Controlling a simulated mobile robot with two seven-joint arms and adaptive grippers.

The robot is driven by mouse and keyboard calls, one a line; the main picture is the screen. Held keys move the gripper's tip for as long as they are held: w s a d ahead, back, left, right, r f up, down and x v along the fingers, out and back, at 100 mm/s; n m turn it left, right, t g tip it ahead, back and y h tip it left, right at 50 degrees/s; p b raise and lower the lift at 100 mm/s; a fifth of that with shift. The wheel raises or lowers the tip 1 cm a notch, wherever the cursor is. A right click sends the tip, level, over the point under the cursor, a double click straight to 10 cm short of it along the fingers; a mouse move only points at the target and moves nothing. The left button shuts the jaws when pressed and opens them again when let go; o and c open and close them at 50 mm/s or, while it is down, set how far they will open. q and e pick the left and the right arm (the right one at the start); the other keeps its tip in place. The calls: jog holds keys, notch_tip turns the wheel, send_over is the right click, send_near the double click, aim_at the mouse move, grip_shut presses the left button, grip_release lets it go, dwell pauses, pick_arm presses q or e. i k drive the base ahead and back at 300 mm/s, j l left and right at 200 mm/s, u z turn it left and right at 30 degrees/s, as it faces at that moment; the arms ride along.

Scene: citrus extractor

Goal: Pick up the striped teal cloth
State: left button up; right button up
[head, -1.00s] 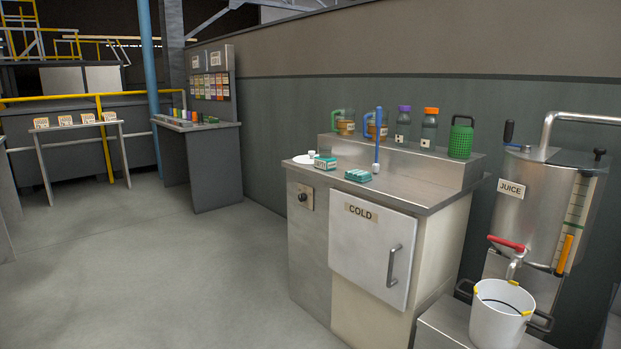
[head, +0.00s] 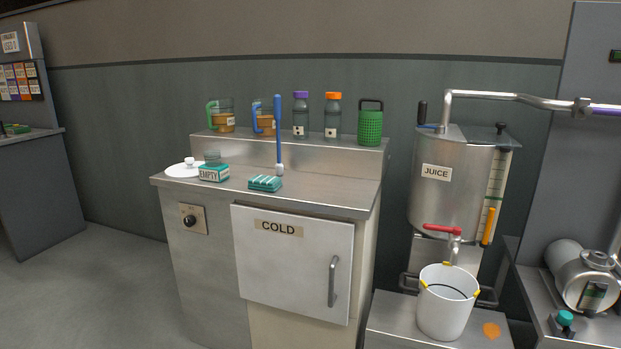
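The striped teal cloth (head: 265,183) lies folded on the steel top of the cold cabinet (head: 340,195), near its front edge. It has white stripes. It lies just in front of the foot of an upright blue brush-like tool (head: 278,135) with a white end. Neither of my grippers shows in the head view.
Jugs, bottles (head: 332,118) and a green basket (head: 370,127) stand on the raised shelf behind. The juice tank (head: 450,185) and white bucket (head: 446,305) are at right. Floor at left is clear.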

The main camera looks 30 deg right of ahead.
aim_at(260, 182)
jog(key=i+j+z, duration=0.2)
jog(key=z, duration=0.2)
jog(key=i+j+z, duration=0.15)
jog(key=z, duration=0.3)
jog(key=j+z, duration=0.4)
jog(key=i+j, duration=0.05)
